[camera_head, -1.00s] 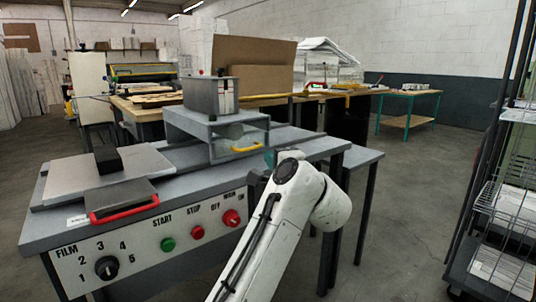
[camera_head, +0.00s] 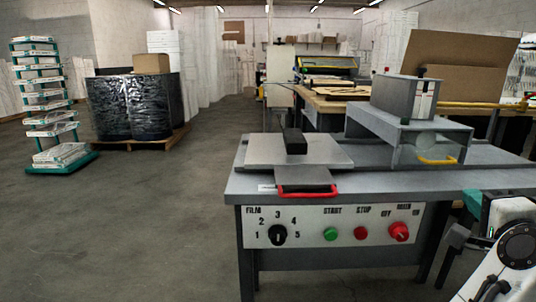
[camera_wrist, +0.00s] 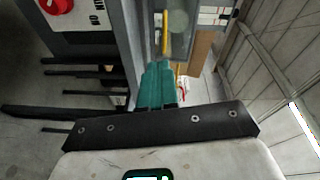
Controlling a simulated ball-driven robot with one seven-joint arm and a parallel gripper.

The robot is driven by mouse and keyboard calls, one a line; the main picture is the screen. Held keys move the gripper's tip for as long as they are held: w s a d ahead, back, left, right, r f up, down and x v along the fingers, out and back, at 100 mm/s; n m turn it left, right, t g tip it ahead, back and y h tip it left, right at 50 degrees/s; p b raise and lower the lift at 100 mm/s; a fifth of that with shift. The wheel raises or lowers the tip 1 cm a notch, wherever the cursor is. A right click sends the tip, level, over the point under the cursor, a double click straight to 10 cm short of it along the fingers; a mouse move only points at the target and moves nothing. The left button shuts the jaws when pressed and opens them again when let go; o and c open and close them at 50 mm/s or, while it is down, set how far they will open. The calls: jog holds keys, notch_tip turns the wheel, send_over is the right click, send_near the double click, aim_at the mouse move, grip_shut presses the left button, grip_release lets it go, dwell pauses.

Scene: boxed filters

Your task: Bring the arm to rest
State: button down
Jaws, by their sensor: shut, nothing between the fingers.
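My gripper's teal fingers (camera_wrist: 157,85) are shut with nothing between them in the wrist view. In the head view my gripper (camera_head: 473,202) shows at the right edge, in front of the machine's right end. My white arm is folded at the bottom right corner, and most of it is cut off by the frame. The grey machine table (camera_head: 330,184) stands just left of my arm. I cannot tell the exact gap between them.
The machine carries a red-handled plate (camera_head: 306,192), a black block (camera_head: 295,141) and a grey box (camera_head: 404,97). A wrapped pallet (camera_head: 135,105) and a teal rack (camera_head: 45,110) stand at the left. The floor left of the machine is clear.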

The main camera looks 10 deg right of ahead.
jog(key=s+a+f+n+g+y, duration=0.2)
jog(key=a+f+n+g+y, duration=0.15)
jog(key=f+n, duration=0.6)
jog(key=s+a+f+n+g+y, duration=0.25)
jog(key=a+f+n, duration=0.25)
jog(key=f, duration=1)
jog(key=s+a+f+n+g+y, duration=0.1)
jog(key=s+a+f+n+g, duration=0.3)
jog(key=s+f, duration=0.55)
jog(key=s+a+f+n+g+y, duration=0.1)
jog(key=s+a+f+n+g, duration=0.1)
jog(key=s+a+f+g, duration=0.6)
notch_tip(320, 180, up, 24)
jog(key=s+d+t+p, duration=0.1)
jog(key=s+t+p, duration=0.1)
jog(key=p, duration=2.3)
jog(key=shift+s+d+t, duration=0.2)
jog(key=shift+s+t, duration=0.05)
jog(key=shift+t, duration=0.45)
jog(key=c, duration=1.8)
grip_release()
